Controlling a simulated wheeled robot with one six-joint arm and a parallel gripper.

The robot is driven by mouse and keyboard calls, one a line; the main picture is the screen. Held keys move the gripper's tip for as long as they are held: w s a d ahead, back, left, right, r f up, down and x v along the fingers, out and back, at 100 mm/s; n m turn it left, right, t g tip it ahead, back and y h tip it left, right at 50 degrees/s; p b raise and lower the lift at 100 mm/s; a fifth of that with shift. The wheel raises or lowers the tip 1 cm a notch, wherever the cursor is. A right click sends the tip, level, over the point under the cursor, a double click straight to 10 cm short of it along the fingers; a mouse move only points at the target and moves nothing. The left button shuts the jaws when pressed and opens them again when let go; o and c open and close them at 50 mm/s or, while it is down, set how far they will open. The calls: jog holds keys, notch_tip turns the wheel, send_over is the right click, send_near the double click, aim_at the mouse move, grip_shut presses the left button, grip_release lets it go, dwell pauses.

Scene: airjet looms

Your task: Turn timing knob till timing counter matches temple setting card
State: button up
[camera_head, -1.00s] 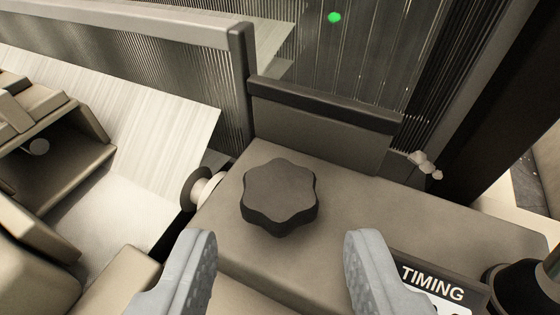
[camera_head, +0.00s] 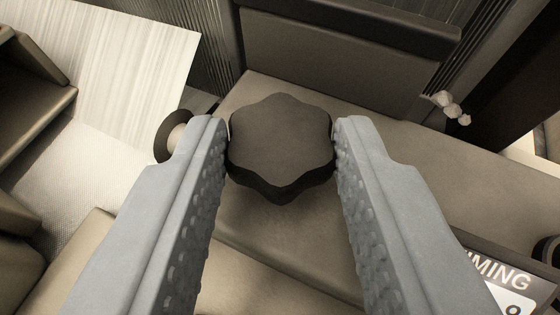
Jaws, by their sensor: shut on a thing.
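The timing knob (camera_head: 281,142) is a dark, lobed knob on top of a tan housing, in the upper middle of the view. My gripper (camera_head: 282,135) has one grey, studded finger on each side of the knob, and its fingertips press against the knob's left and right sides. It is shut on the knob. The timing counter (camera_head: 500,285) is at the lower right, cut by the frame edge and partly behind my right finger. Only part of its label and one digit, which looks like 0, show. I see no temple setting card.
A dark-topped upright plate (camera_head: 350,45) stands just behind the knob. A round spool-like part (camera_head: 170,135) sits close to my left finger. White cloth (camera_head: 110,70) lies at the left. Small pale lumps (camera_head: 451,107) are at the right. The housing top right of the knob is clear.

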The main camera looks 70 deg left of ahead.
jog(key=shift+s+a+m+t+h, duration=0.15)
jog(key=shift+m+t+h, duration=0.1)
jog(key=shift+m+t, duration=0.4)
jog(key=shift+s+d+m+t+h, duration=0.1)
jog(key=shift+m+t+h, duration=0.15)
jog(key=shift+m+t, duration=0.35)
jog(key=o, duration=0.7)
jog(key=shift+r, duration=0.1)
jog(key=v, duration=1.7)
jog(key=shift+o, duration=1.4)
